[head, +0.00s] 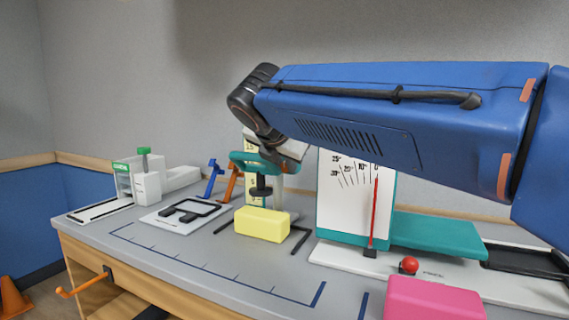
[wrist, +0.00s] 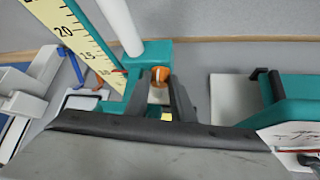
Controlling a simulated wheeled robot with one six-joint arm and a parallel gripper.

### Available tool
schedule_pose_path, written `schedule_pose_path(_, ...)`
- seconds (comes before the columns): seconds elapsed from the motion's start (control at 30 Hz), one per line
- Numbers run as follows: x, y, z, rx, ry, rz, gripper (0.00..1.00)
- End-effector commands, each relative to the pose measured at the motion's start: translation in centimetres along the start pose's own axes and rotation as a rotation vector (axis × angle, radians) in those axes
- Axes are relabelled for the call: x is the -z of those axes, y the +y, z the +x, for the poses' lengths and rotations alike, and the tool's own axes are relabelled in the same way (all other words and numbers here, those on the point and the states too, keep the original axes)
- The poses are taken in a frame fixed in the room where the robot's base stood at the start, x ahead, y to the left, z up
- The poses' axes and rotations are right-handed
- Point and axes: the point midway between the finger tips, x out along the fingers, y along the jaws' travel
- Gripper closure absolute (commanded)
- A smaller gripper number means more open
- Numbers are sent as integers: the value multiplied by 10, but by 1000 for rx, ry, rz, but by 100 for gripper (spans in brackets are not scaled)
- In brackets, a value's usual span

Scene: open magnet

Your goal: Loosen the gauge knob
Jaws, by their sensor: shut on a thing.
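The gauge knob (wrist: 160,75) is a small orange knob on the teal carriage (wrist: 152,52) of the height gauge, beside its yellow scale (wrist: 72,32) and white post. In the wrist view my gripper (wrist: 159,88) has its dark fingers on either side of the knob and is shut on it. In the head view the teal carriage (head: 247,157) stands above a yellow block (head: 262,224), with a dark foot below it. My wrist covers part of the gauge there, and the knob and fingertips cannot be made out.
A white dial panel (head: 349,205) with a red pointer stands right of the gauge, beside a teal block (head: 437,236). A red ball (head: 408,265) and a pink block (head: 432,299) are in front. A white device (head: 147,186) stands at the left. The bench front middle is clear.

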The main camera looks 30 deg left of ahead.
Motion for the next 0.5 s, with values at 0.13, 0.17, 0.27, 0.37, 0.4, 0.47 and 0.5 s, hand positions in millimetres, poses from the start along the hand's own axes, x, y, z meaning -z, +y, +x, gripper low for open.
schedule_pose_path(0.13,-1,0,0,0,-2,0,60)
schedule_pose_path(0.17,-1,0,0,0,-2,0,60)
schedule_pose_path(0.27,0,0,0,-1,-1,0,60)
schedule_pose_path(0.37,0,1,0,-2,-1,1,60)
schedule_pose_path(0.4,0,1,0,-4,-1,3,60)
schedule_pose_path(0.47,0,0,0,-11,-1,10,60)
schedule_pose_path(0.5,0,0,0,-18,-2,19,60)
